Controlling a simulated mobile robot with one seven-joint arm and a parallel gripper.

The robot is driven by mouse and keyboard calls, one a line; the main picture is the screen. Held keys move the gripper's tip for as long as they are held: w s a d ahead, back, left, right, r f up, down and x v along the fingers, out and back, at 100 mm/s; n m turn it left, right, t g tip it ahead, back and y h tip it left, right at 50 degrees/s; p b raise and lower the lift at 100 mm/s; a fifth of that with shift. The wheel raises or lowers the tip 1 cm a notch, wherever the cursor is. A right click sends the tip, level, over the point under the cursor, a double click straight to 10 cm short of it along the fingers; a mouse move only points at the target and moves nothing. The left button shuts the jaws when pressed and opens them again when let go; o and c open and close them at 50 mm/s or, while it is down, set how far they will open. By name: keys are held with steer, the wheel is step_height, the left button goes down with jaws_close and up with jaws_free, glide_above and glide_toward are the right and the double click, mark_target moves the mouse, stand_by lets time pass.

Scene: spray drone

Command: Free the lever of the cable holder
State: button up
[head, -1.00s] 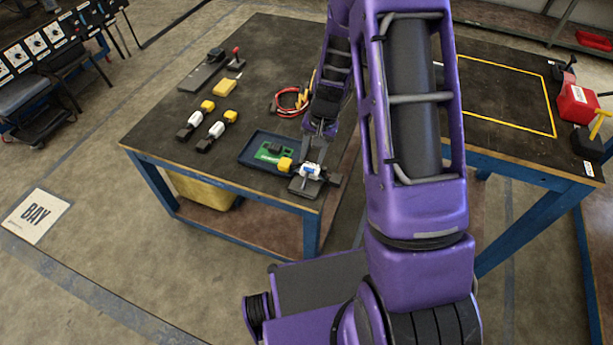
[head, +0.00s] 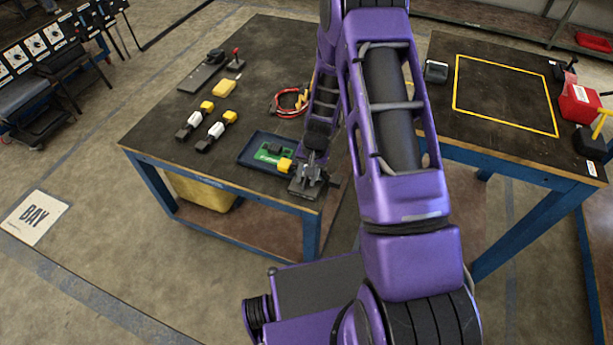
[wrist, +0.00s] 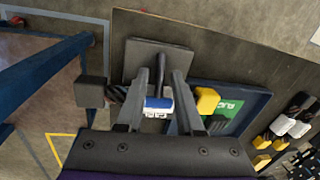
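The cable holder has a grey base plate (wrist: 150,52) with a dark upright lever (wrist: 161,72), at the near right corner of the left table; its base also shows in the head view (head: 303,190). A cable part with a white and blue labelled body (wrist: 157,106), a black end block (wrist: 90,92) and a yellow end (wrist: 207,100) lies across the holder. My gripper (wrist: 161,76) is open over the holder, with the lever and the white body showing between its fingers. Contact with the lever cannot be told. In the head view my gripper (head: 314,160) hides the white body.
A blue tray (head: 246,160) with a green board (head: 270,153) sits just left of the holder. Two white, yellow and black cables (head: 215,130) and a red cable coil (head: 292,102) lie farther back. The right table's yellow-outlined area (head: 505,100) is clear.

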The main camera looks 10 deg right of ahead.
mark_target(304, 182)
jaws_close()
steer(key=t+h+b, duration=0.1)
steer(key=b, duration=0.1)
steer(key=s+a+t+h+b, duration=0.1)
steer(key=t+b, duration=0.1)
steer(key=s+t+h+b, duration=0.1)
steer(key=t+b, duration=0.1)
steer(key=shift+a+r+n, duration=0.15)
steer(key=shift+a+n, duration=0.05)
steer(key=shift+n, duration=0.1)
steer(key=shift+s+a+r+t+h+b, duration=0.15)
steer(key=shift+s+t+h+b, duration=0.15)
steer(key=shift+t+h+b, duration=0.5)
steer(key=shift+s+a+t+h, duration=0.25)
steer(key=shift+t+h, duration=0.15)
steer(key=shift+t, duration=0.6)
